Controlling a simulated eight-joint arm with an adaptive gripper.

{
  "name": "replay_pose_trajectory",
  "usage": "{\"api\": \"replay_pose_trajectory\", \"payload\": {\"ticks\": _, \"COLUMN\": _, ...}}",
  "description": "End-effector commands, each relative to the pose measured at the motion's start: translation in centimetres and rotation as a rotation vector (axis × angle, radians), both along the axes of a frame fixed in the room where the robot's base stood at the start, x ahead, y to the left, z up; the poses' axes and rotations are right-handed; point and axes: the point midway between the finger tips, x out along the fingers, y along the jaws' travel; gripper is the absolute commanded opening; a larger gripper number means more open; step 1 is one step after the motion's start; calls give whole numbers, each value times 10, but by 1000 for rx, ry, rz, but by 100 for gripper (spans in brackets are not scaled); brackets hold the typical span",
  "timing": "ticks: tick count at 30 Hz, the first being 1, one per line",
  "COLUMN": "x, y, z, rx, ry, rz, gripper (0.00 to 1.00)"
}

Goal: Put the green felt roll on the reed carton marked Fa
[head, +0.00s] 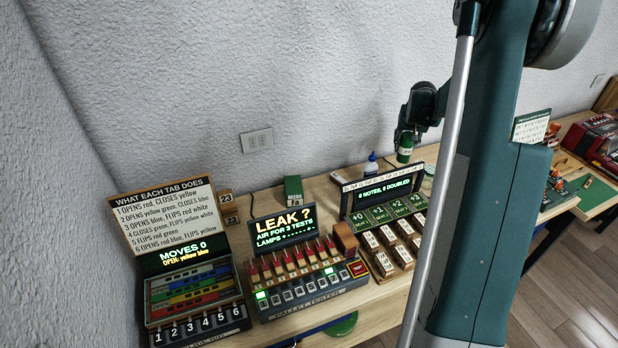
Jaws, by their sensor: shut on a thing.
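My gripper (405,138) is above the back of the bench, in front of the wall. It is shut on the green felt roll (404,154), a small green cylinder with a pale band, held upright. Several small wooden blocks with white labelled tops (388,235) stand in rows below and near the roll, in front of a green display. The roll appears behind and above the display unit.
The key tester (310,292) and tab puzzle (196,300) fill the front left.

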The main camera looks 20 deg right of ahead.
Motion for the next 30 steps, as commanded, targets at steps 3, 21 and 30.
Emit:
{"api": "replay_pose_trajectory", "payload": {"ticks": 3, "x": 0, "y": 0, "z": 14, "rx": 0, "ry": 0, "rz": 0, "gripper": 19}}
{"api": "replay_pose_trajectory", "payload": {"ticks": 21, "x": 0, "y": 0, "z": 117, "rx": 0, "ry": 0, "rz": 0, "gripper": 19}}
{"api": "replay_pose_trajectory", "payload": {"ticks": 30, "x": 17, "y": 42, "z": 122, "rx": 2, "ry": -1, "rz": 55, "gripper": 19}}
